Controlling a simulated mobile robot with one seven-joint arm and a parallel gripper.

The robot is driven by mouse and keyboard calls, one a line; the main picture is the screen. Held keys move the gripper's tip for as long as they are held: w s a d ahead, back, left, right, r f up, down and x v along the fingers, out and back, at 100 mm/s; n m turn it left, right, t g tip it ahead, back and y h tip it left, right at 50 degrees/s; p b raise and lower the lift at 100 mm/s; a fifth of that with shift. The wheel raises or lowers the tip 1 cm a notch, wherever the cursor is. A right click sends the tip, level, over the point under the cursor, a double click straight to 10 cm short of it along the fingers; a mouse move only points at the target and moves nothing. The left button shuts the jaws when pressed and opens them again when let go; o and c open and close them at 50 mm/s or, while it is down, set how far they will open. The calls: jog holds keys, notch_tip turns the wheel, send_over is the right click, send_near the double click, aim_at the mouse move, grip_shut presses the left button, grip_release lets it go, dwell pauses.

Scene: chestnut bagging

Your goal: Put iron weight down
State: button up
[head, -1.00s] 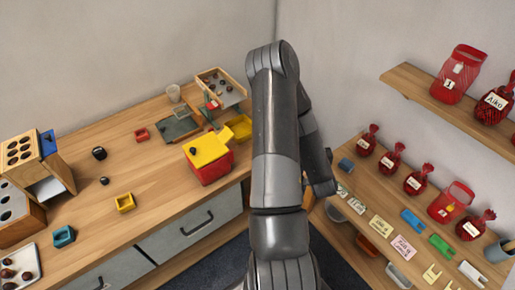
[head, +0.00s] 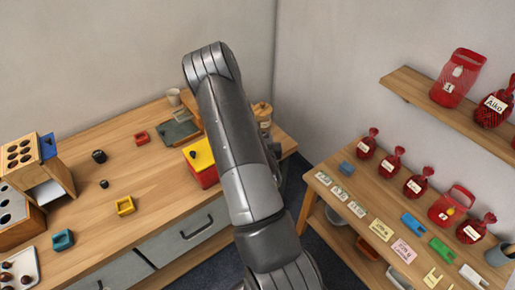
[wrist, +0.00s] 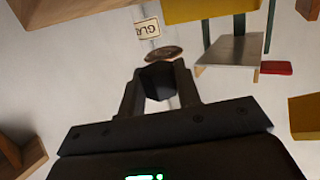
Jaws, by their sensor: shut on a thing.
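In the wrist view my gripper (wrist: 161,75) is shut on a small dark block, the iron weight (wrist: 159,87), which shows between the two fingers. A brown round thing (wrist: 165,53) shows just beyond the fingertips; I cannot tell whether it touches them. In the head view my arm hides the gripper and the held weight. Two other small black pieces, a larger one (head: 99,156) and a smaller one (head: 104,184), stand on the left of the wooden bench (head: 150,183).
A red box with a yellow lid (head: 199,156) stands on the bench beside my arm. Right shelves (head: 330,187) hold red bags and cards. The bench's middle has free room.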

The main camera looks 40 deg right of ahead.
jog(key=shift+w+a, duration=0.75)
jog(key=shift+w, duration=0.2)
notch_tip(320, 180, down, 2)
jog(key=shift+s+d, duration=0.1)
jog(key=shift+f, duration=2.3)
jog(key=shift+f, duration=0.2)
jog(key=o, duration=1.1)
jog(key=shift+o, duration=0.3)
jog(key=v, duration=1)
jog(key=shift+s+a, duration=0.25)
